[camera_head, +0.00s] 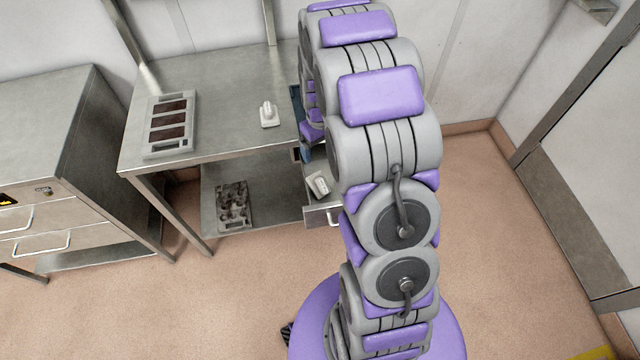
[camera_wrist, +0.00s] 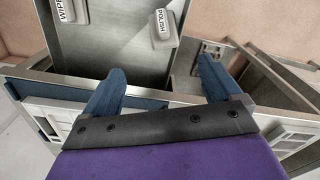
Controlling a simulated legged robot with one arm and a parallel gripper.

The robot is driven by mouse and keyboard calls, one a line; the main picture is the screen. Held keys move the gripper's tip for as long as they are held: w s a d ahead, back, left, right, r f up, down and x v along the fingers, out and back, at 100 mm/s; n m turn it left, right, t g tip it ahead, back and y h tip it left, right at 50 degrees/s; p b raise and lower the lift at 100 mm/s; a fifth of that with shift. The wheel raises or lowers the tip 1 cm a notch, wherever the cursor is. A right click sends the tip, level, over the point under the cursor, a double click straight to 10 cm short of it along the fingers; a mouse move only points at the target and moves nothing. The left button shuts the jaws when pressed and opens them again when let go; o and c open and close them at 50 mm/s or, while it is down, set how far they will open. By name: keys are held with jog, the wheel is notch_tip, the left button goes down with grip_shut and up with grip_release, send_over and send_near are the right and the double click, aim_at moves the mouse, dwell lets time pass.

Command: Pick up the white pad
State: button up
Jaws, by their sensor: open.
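In the wrist view, two white pads lie apart on a grey metal surface with raised edges, which looks like an open drawer (camera_wrist: 110,50). One pad (camera_wrist: 68,10) is marked WIPE and is cut by the top edge; the other pad (camera_wrist: 163,25) is marked POLISH. My gripper (camera_wrist: 161,70) is open, with its blue fingers apart and nothing between them; the POLISH pad shows beyond the gap. In the head view, one white piece (camera_head: 318,184) shows in the drawer beside my arm, which hides the rest. My gripper is mostly hidden there.
On the steel table (camera_head: 220,75) are a tray with dark brown panels (camera_head: 170,124) and a white piece with a raised knob (camera_head: 268,115). A grey mould (camera_head: 233,205) lies on the lower shelf. A drawer cabinet (camera_head: 70,190) stands left. The right floor is clear.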

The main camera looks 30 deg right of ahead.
send_near(319, 179)
jog(key=d+f, duration=0.1)
jog(key=d+f+b, duration=0.1)
jog(key=f, duration=0.1)
jog(key=d+f, duration=0.1)
jog(key=f, duration=0.1)
jog(key=shift+f+b, duration=0.2)
jog(key=shift+b, duration=0.1)
jog(key=a+f, duration=0.2)
jog(key=a+f+b, duration=0.1)
jog(key=a, duration=0.1)
jog(key=shift+w+a+f, duration=0.15)
jog(key=shift+a+f, duration=0.05)
jog(key=shift+f, duration=0.2)
jog(key=shift+d+f, duration=0.35)
jog(key=shift+d, duration=0.25)
jog(key=shift+d+f, duration=0.35)
jog(key=shift+d, duration=0.65)
jog(key=shift+c, duration=0.5)
jog(key=shift+a, duration=0.3)
jog(key=shift+c, duration=0.9)
jog(key=shift+a+r, duration=0.15)
jog(key=shift+a, duration=0.9)
jog(key=c, duration=0.4)
jog(key=shift+c, duration=0.9)
jog(key=shift+d, duration=1.1)
jog(key=c, duration=0.6)
jog(key=shift+c, duration=0.8)
jog(key=shift+a, duration=0.65)
grip_shut()
